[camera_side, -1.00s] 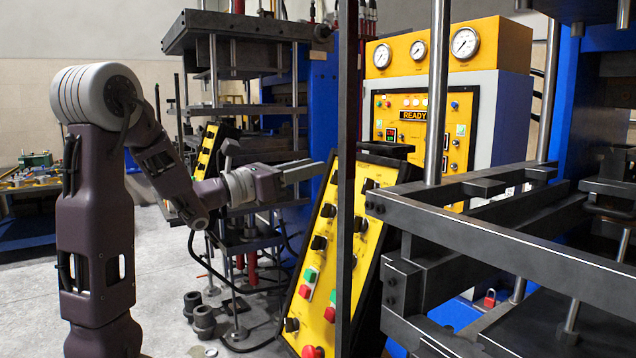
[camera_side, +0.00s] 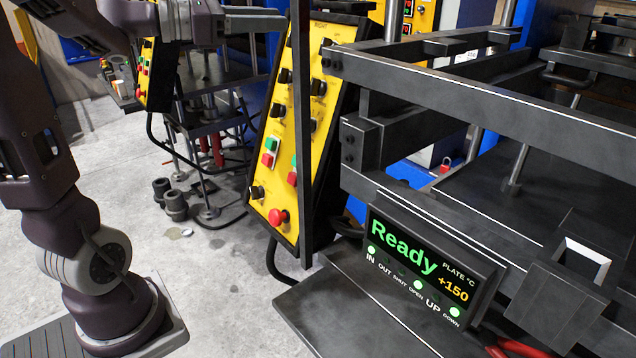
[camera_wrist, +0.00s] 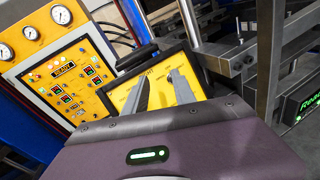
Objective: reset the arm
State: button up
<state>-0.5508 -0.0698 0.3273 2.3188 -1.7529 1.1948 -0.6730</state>
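My gripper (camera_side: 284,18) is at the top of the side view, pointing right, beside the top of a yellow control panel (camera_side: 262,180). In the wrist view my gripper (camera_wrist: 160,82) shows two grey fingers standing apart, with nothing between them. The yellow panel (camera_wrist: 120,95) lies behind the fingers there. My arm stands at the left of the side view, and its upper part is cut off by the frame.
A dark press frame (camera_side: 480,95) fills the right side. Its display (camera_side: 420,265) reads "Ready", plate +150 °C, with IN, OPEN and DOWN lit. A gauge cabinet (camera_wrist: 50,60) stands left in the wrist view. Grey floor (camera_side: 190,285) lies between my base and the press.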

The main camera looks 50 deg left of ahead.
jog(key=s+d+f+m+g+y, duration=0.1)
jog(key=s+d+f+m+g, duration=0.2)
jog(key=m, duration=0.7)
jog(key=s+d+f+m+g+y, duration=0.2)
jog(key=s+d+f+m+g, duration=0.2)
jog(key=s+d+f+m, duration=0.4)
jog(key=s+d+f+m+g+y, duration=0.2)
jog(key=s+d+f+m, duration=0.4)
jog(key=s+m, duration=0.5)
jog(key=shift+f+m+g, duration=0.65)
jog(key=shift+m+g, duration=0.05)
jog(key=shift+g, duration=0.1)
jog(key=shift+s, duration=0.1)
